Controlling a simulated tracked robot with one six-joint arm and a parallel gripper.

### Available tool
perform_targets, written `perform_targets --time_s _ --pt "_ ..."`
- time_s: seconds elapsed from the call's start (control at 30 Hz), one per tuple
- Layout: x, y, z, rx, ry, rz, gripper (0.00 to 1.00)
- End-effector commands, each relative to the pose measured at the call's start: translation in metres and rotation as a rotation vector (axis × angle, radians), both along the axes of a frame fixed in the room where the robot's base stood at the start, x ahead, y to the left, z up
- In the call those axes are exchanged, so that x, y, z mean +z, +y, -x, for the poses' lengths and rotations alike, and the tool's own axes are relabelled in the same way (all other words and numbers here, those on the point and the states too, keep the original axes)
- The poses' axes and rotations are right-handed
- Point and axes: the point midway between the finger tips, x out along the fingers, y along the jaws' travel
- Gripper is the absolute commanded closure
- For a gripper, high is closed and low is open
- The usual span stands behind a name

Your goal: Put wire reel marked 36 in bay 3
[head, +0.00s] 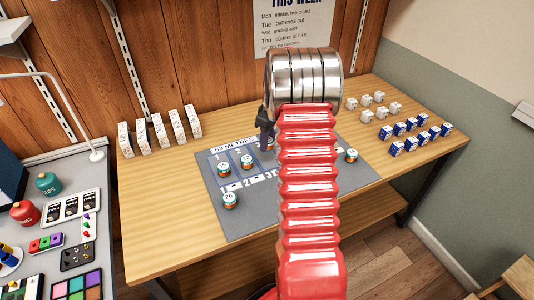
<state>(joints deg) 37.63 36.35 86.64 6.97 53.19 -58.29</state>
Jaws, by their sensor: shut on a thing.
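A grey mat (246,228) lies on the wooden table, with a "63 METRES" heading and numbered blue bays, partly hidden by my arm. My dark gripper (266,134) is over the heading strip near the upper bays, shut on a wire reel (268,144) that is mostly hidden; its number cannot be read. One reel (223,169) is at upper bay 1 and another reel (246,162) is at upper bay 2. A reel that seems to read 26 (229,201) stands at the lower left of the mat. Another reel (351,155) stands at the mat's right edge.
Several upright white boxes (159,131) line the table's left back. Small white cubes (380,97) and blue-and-white boxes (411,125) stand at the right. A grey side bench (108,205) at left holds a red canister (25,213), a green canister (47,183) and trays.

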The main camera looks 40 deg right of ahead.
Motion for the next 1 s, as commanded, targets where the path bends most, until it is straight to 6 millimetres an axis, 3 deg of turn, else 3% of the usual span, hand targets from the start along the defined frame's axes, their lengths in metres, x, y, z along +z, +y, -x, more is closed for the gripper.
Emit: perform_targets --time_s 0.13,0.53,0.8,1.0 --pt "-0.019 0.0 0.0 0.0 0.001 -0.001 0.86" --pt "-0.024 0.0 0.0 -0.001 0.0 0.0 0.86" --pt "-0.054 0.0 0.0 -0.002 0.001 -0.001 0.86" --pt "-0.059 0.0 0.0 -0.002 -0.001 0.0 0.86"
